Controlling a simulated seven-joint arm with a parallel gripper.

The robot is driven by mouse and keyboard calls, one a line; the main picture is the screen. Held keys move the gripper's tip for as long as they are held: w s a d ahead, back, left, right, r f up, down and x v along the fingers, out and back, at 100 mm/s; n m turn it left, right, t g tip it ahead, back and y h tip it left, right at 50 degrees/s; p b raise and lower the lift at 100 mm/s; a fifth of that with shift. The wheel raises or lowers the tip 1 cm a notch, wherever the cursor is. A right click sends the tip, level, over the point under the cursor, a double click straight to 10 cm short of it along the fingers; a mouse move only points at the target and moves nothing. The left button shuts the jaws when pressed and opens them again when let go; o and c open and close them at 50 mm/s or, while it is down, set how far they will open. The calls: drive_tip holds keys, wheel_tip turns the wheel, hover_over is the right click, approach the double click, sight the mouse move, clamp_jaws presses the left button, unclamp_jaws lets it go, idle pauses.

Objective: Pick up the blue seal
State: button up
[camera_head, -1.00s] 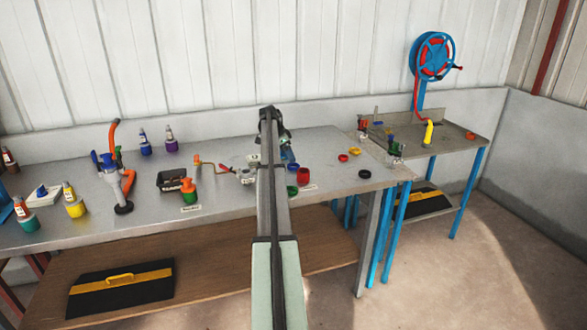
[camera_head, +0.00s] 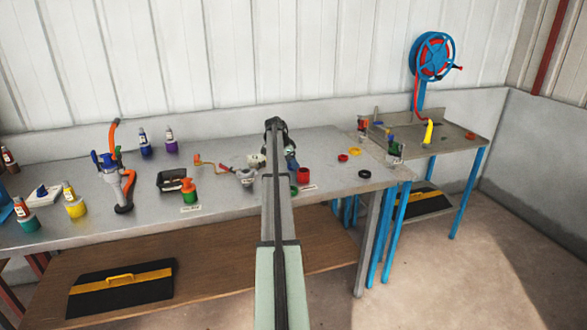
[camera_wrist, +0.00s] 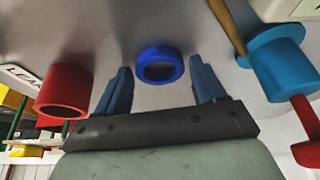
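The blue seal (camera_wrist: 158,66) is a blue ring lying on the metal table, seen in the wrist view between and just beyond my two fingertips. My gripper (camera_wrist: 160,72) is open, with blue fingers spread to either side of the ring and not visibly touching it. In the head view my gripper (camera_head: 288,155) is above the table behind my arm. The seal is hidden there by my arm and gripper.
A red cylinder (camera_wrist: 64,92) stands left of my gripper and a blue flanged part (camera_wrist: 278,62) stands right of it. In the head view a red ring (camera_head: 343,158), a yellow ring (camera_head: 354,152) and a black ring (camera_head: 365,174) lie to the right on the table (camera_head: 235,205).

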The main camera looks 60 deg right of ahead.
drive_tip(key=c, duration=0.8)
drive_tip(key=shift+r, duration=0.15)
drive_tip(key=shift+r, duration=0.65)
drive_tip(key=w+d+v, duration=0.1)
drive_tip(key=w+v, duration=0.1)
drive_tip(key=v, duration=0.8)
drive_tip(key=shift+w+a+r+n+t+h, duration=0.25)
drive_tip(key=shift+w+a+n, duration=0.6)
drive_tip(key=shift+a, duration=2.3)
drive_tip(key=shift+w+a+r+n+t, duration=0.35)
drive_tip(key=shift+w+a, duration=0.9)
drive_tip(key=shift+a, duration=1.9)
drive_tip(key=shift+w+a+r+n+t+h, duration=0.15)
drive_tip(key=shift+w+a+r+n, duration=0.6)
drive_tip(key=shift+a, duration=2.35)
